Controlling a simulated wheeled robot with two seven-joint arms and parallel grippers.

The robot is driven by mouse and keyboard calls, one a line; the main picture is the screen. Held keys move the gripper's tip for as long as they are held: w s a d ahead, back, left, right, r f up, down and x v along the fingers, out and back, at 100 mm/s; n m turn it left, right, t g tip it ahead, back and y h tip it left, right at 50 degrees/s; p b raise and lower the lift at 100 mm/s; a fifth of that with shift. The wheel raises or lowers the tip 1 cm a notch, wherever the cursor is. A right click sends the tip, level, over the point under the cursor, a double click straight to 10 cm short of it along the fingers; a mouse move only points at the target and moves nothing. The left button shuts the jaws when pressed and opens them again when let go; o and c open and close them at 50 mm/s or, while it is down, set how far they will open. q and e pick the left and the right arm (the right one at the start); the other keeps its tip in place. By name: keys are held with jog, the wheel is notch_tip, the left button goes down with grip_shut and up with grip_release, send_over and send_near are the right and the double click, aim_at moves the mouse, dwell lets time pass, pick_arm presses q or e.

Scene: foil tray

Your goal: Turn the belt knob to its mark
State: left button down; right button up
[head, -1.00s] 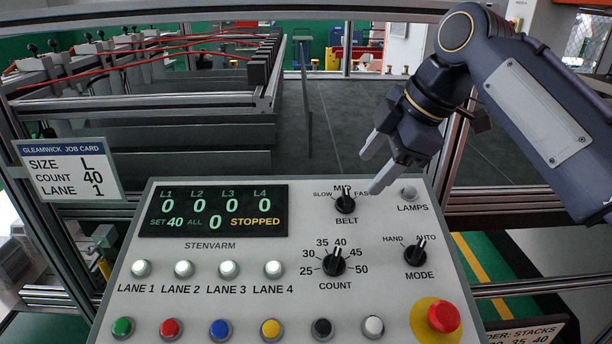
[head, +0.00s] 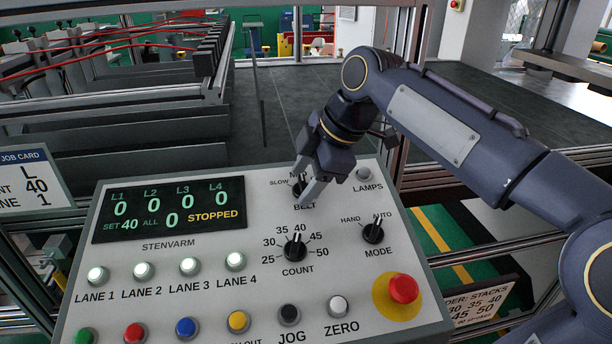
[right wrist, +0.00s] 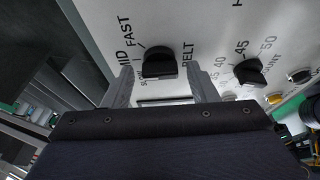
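The black belt knob (head: 297,189) sits at the upper right of the grey control panel, under the MID label and between SLOW and FAST. In the head view my fingers partly hide it. My right gripper (head: 303,187) is open, with its fingertips at the knob. In the right wrist view the belt knob (right wrist: 160,62) shows between the two spread fingertips of my right gripper (right wrist: 160,72), with a gap visible on both sides. I cannot tell how deep the fingers reach around it. My left gripper is not in view.
The count knob (head: 295,250), mode knob (head: 373,232) and lamps button (head: 364,174) are close by. A red emergency button (head: 403,289) is at the lower right. The display (head: 170,208) reads STOPPED. A job card (head: 22,180) hangs at left.

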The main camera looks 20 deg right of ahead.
jog(key=c, duration=0.8)
jog(key=shift+c, duration=0.2)
jog(key=shift+m, duration=0.4)
jog(key=shift+s+m+t+b, duration=0.1)
jog(key=shift+m+t+b, duration=0.3)
jog(key=shift+m+b, duration=0.2)
jog(key=m+t+b, duration=0.1)
jog(key=m, duration=0.1)
jog(key=shift+m+h, duration=0.3)
jog(key=shift+h, duration=0.1)
jog(key=shift+a+m+t+h+b, duration=0.1)
jog(key=shift+m+t+h+b, duration=0.25)
jog(key=shift+m, duration=0.85)
jog(key=shift+s+m+t+h, duration=0.1)
jog(key=shift+m+t+h, duration=0.25)
jog(key=shift+m, duration=1.25)
jog(key=o, duration=1)
